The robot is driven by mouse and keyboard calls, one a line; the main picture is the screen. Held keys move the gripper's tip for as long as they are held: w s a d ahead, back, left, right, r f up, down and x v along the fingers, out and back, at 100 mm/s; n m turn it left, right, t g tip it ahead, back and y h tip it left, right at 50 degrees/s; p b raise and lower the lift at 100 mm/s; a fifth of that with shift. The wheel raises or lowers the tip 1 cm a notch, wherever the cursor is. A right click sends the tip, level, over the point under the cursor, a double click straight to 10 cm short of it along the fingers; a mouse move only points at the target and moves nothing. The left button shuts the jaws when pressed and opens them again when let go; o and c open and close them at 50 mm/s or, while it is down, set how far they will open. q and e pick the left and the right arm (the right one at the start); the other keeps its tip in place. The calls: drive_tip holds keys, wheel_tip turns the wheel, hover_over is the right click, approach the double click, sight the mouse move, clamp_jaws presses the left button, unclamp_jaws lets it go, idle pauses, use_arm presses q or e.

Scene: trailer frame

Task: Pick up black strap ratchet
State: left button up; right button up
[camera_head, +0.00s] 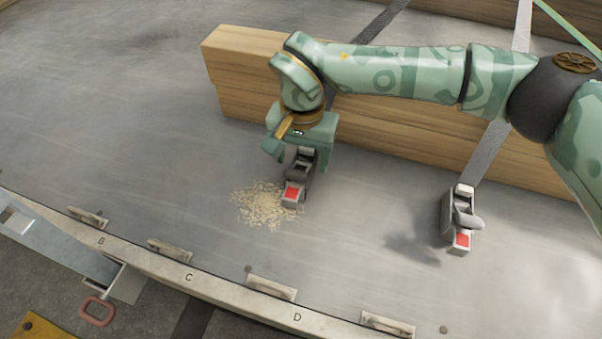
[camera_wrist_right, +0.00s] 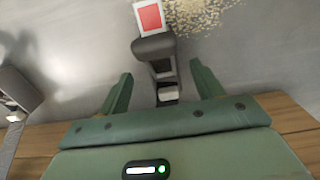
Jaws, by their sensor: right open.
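A grey and dark ratchet with a red patch (camera_head: 291,192) lies on the trailer deck in line with the dark strap (camera_head: 382,22) behind the timber. It also shows in the right wrist view (camera_wrist_right: 155,47). My right gripper (camera_head: 298,160) is over its rear part. In the right wrist view, the open jaws of my right gripper (camera_wrist_right: 161,72) have the ratchet body between them, with a gap on each side. Contact does not show. A second, similar ratchet (camera_head: 461,220) on a lighter grey strap (camera_head: 488,150) lies to the right. My left gripper is not in view.
Stacked timber beams (camera_head: 240,75) lie just behind the ratchets, under my right arm. Pale shavings (camera_head: 262,205) are scattered beside the nearer ratchet. The deck edge (camera_head: 215,279) with several metal handles runs along the front. Deck between the two ratchets is clear.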

drive_tip(key=f, duration=0.1)
drive_tip(key=f+b, duration=0.1)
drive_tip(key=f, duration=0.1)
drive_tip(key=f+b, duration=0.1)
drive_tip(key=f, duration=0.1)
drive_tip(key=shift+w+a+f, duration=0.15)
drive_tip(key=shift+w, duration=0.1)
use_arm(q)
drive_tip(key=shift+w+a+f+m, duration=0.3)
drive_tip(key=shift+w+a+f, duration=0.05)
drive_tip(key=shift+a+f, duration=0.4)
use_arm(e)
drive_tip(key=shift+r, duration=0.2)
drive_tip(key=c, duration=1.3)
drive_tip(key=shift+r, duration=0.1)
